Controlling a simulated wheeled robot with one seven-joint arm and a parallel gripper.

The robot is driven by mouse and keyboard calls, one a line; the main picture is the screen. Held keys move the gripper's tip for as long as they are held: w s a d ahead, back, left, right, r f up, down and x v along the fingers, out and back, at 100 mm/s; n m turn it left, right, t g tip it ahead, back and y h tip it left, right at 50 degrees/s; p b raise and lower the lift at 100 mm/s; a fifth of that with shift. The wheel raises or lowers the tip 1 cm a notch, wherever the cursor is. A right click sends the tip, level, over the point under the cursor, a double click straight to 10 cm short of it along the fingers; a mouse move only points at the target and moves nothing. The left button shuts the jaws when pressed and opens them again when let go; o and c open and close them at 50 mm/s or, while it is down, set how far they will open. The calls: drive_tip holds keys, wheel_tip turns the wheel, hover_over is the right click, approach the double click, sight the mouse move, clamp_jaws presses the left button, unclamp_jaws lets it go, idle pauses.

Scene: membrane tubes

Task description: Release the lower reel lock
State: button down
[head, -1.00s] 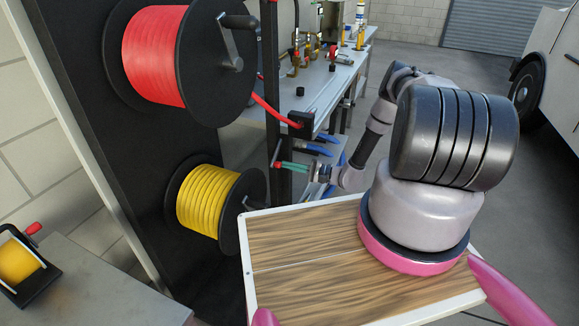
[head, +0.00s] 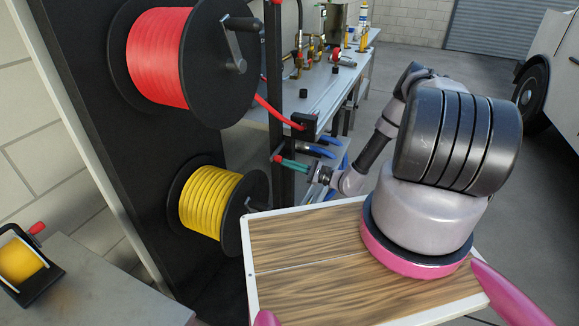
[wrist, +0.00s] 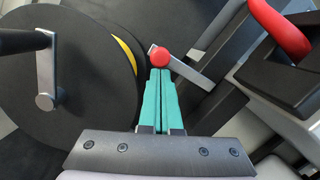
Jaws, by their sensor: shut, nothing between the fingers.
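The lower reel (head: 210,203) holds yellow hose between black flanges and sits on the dark panel, below the red reel. In the wrist view its black flange (wrist: 85,100) fills the left side. A lock lever (wrist: 190,70) of grey metal with a red ball knob (wrist: 159,57) lies just right of the flange. The knob also shows in the head view (head: 276,159). My gripper (wrist: 160,72) has its teal fingers shut together and empty, with the tips at the knob. Whether they touch it I cannot tell. In the head view my gripper (head: 290,163) is beside the dark upright.
The red reel (head: 157,57) with its crank is above. The lower reel's crank (wrist: 45,75) is left of my fingers. A red hose (head: 272,112) runs to a black block (head: 304,125) near my arm. A workbench (head: 340,85) with fittings stands behind.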

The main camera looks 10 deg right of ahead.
drive_tip(key=shift+r, duration=0.25)
drive_tip(key=shift+s, duration=0.1)
idle(0.4)
drive_tip(key=v, duration=1)
drive_tip(key=shift+s+d, duration=0.15)
drive_tip(key=shift+d, duration=0.15)
drive_tip(key=shift+f, duration=0.1)
